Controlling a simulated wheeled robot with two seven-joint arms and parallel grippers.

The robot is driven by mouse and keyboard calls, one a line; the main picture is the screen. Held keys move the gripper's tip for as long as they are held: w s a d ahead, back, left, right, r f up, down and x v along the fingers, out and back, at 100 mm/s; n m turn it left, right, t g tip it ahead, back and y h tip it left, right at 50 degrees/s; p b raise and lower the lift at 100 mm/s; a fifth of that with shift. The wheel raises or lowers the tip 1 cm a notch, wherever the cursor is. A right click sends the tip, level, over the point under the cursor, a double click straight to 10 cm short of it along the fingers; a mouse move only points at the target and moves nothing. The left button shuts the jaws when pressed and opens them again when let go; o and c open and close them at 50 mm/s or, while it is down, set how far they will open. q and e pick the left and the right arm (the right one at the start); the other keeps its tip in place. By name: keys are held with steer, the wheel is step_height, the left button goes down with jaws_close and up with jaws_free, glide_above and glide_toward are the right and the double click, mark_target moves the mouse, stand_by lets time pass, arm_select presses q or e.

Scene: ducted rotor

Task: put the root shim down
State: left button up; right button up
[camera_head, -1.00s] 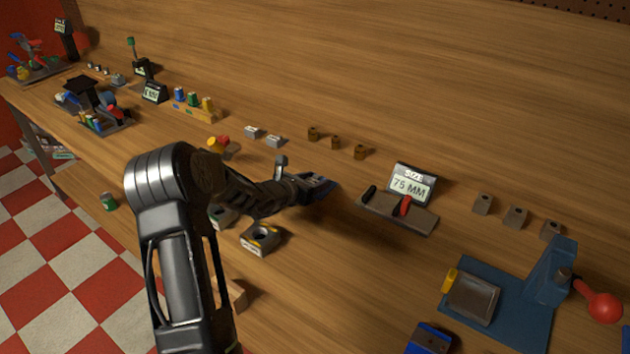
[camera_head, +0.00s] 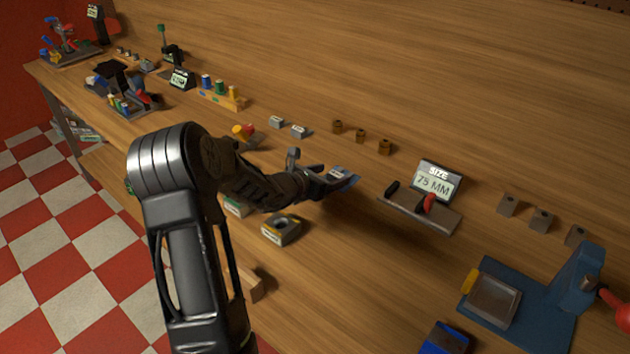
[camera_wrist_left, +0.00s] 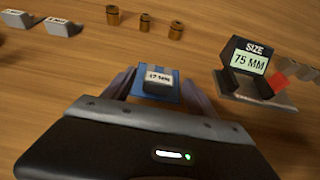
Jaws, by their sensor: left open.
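My left gripper (camera_head: 338,178) hangs over the middle of the bench in the head view. In the left wrist view its two fingers (camera_wrist_left: 158,88) are open, one on each side of a small grey block with a white printed label (camera_wrist_left: 158,79), which I take for the root shim. The block rests on a flat blue pad (camera_wrist_left: 146,97) between the fingers. Whether the fingers touch the block I cannot tell. In the head view a bit of blue shows at the fingertips, and the hand hides most of the block. My right gripper is not in view.
A gauge with a "SIZE 75 MM" display (camera_head: 436,181) stands just right of the gripper. Several brown blocks (camera_head: 360,136) and two pale blocks (camera_head: 298,131) lie behind it. A blue fixture (camera_head: 540,310) is at the right front. A square block with a round hole (camera_head: 282,229) sits in front.

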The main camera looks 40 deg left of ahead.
arm_select(q)
steer(key=v, duration=0.7)
steer(key=shift+s+r, duration=0.15)
steer(key=shift+s, duration=0.1)
